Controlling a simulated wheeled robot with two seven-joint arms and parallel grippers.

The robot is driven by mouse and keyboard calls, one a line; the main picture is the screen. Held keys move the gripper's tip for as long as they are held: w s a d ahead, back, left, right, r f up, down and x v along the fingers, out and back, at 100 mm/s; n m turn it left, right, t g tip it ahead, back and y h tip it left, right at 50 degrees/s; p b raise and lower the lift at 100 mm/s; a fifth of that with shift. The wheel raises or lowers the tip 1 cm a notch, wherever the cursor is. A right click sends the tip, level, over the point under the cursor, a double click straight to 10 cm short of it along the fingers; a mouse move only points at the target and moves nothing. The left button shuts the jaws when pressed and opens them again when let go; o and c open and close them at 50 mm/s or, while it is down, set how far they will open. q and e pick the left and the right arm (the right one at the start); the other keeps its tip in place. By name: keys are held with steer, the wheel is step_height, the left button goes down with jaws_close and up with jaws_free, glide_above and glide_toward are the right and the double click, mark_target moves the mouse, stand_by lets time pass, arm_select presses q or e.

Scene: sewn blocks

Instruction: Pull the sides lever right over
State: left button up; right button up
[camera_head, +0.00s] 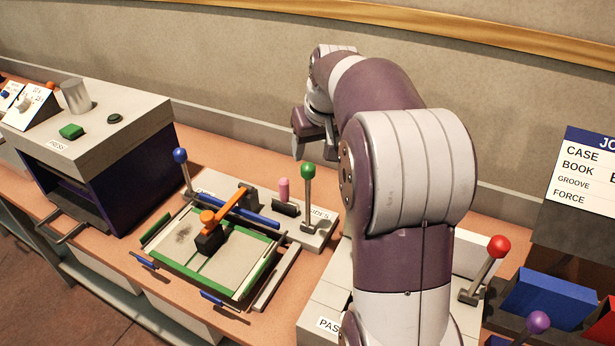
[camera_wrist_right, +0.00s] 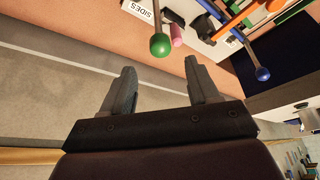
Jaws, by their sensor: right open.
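The sides lever (camera_head: 309,200) is a grey rod with a green ball knob, standing about upright at the right end of the grey fixture, beside the SIDES label. Its green knob (camera_wrist_right: 160,45) also shows in the right wrist view, ahead of the fingertips. My right gripper (camera_head: 304,142) is open and empty, behind and above the lever and apart from it. Its two spread fingers (camera_wrist_right: 160,72) show in the wrist view with nothing between them. My left gripper is not in view.
A blue-knobbed lever (camera_head: 182,172) and a pink peg (camera_head: 283,190) stand on the same fixture. A green-edged frame (camera_head: 190,268) with an orange-handled tool (camera_head: 222,215) lies in front. A red-knobbed lever (camera_head: 488,262) is at right. The press (camera_head: 95,150) stands left.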

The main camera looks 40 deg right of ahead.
mark_target(309, 165)
steer(key=x, duration=0.9)
steer(key=shift+w+f+p, duration=0.15)
steer(key=shift+p, duration=0.2)
jaws_close()
